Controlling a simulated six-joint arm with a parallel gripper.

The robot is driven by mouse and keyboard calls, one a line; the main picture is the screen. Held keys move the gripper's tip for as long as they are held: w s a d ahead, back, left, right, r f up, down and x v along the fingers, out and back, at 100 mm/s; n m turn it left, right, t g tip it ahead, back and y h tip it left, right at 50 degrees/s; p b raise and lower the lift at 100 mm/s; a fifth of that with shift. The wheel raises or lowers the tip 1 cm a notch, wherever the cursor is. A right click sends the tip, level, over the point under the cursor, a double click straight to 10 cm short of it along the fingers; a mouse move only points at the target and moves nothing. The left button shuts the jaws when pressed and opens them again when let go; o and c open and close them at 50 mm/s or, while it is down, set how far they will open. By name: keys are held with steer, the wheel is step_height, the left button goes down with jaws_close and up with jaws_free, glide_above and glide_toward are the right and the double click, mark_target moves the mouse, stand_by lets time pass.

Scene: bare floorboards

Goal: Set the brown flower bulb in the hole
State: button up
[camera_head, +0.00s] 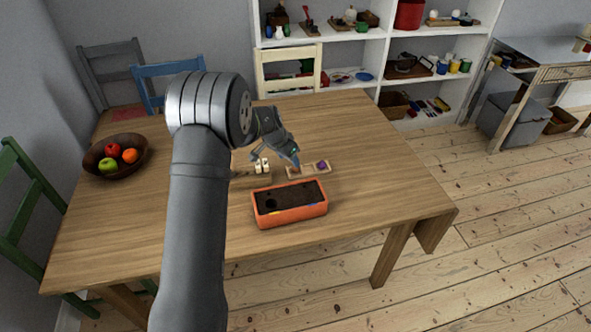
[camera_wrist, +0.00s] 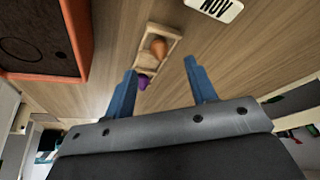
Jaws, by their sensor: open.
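The brown bulb (camera_wrist: 158,46) lies in a small wooden tray (camera_wrist: 168,34) in the wrist view, beyond my fingertips. A purple bulb (camera_wrist: 143,82) sits at the near end of the same tray, partly hidden by my left finger. In the head view the tray (camera_head: 309,170) stands on the table behind the orange planter (camera_head: 290,217), with the purple bulb (camera_head: 322,165) at its right. The planter holds dark soil with a round hole (camera_head: 271,204) at its left; the hole also shows in the wrist view (camera_wrist: 20,50). My gripper (camera_head: 294,163) is open and empty above the tray.
A calendar block stand (camera_head: 260,166) stands left of the tray; a block reading NOV (camera_wrist: 215,8) shows in the wrist view. A fruit bowl (camera_head: 115,157) stands at the table's left. The table's right side is clear. Chairs and shelves stand behind.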

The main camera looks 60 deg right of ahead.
mark_target(294, 168)
steer(key=x, duration=0.6)
steer(key=shift+s+d, duration=0.15)
steer(key=shift+d, duration=0.1)
steer(key=shift+f, duration=0.4)
steer(key=shift+s, duration=0.1)
